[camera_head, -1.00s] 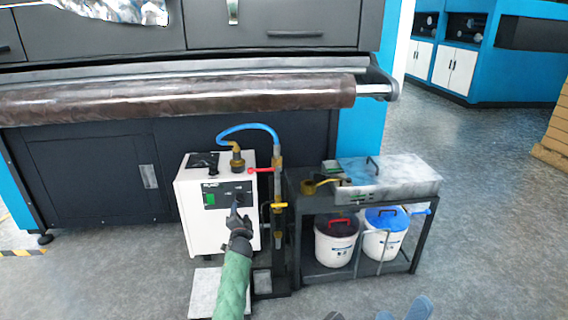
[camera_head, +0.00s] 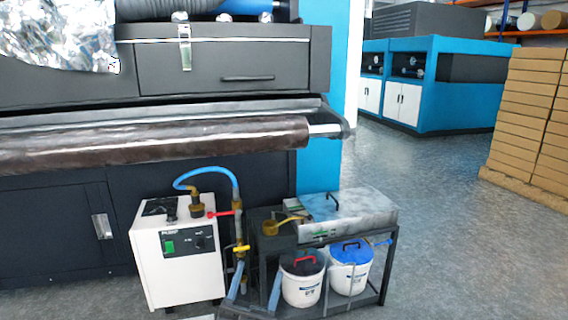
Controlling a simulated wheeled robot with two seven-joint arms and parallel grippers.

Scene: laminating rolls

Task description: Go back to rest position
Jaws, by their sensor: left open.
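My left gripper (camera_head: 254,291) shows at the bottom edge, with two blue-grey fingers spread apart and nothing seen between them. It appears in front of the black cart's left side, just right of the white box unit. The white box unit (camera_head: 178,262) stands on the floor with a green switch (camera_head: 169,246) and a dark knob (camera_head: 201,243) on its front panel. A blue hose (camera_head: 205,171) loops from its top to an upright pipe with brass fittings. My right gripper is not in view.
The black cart (camera_head: 384,262) carries a metal tray box (camera_head: 345,216) and two white buckets with a red-handled lid (camera_head: 301,284) and blue lid (camera_head: 349,270). A large machine with a brown roll (camera_head: 160,143) stands behind. Open floor (camera_head: 450,260) lies right, before stacked boxes (camera_head: 530,110).

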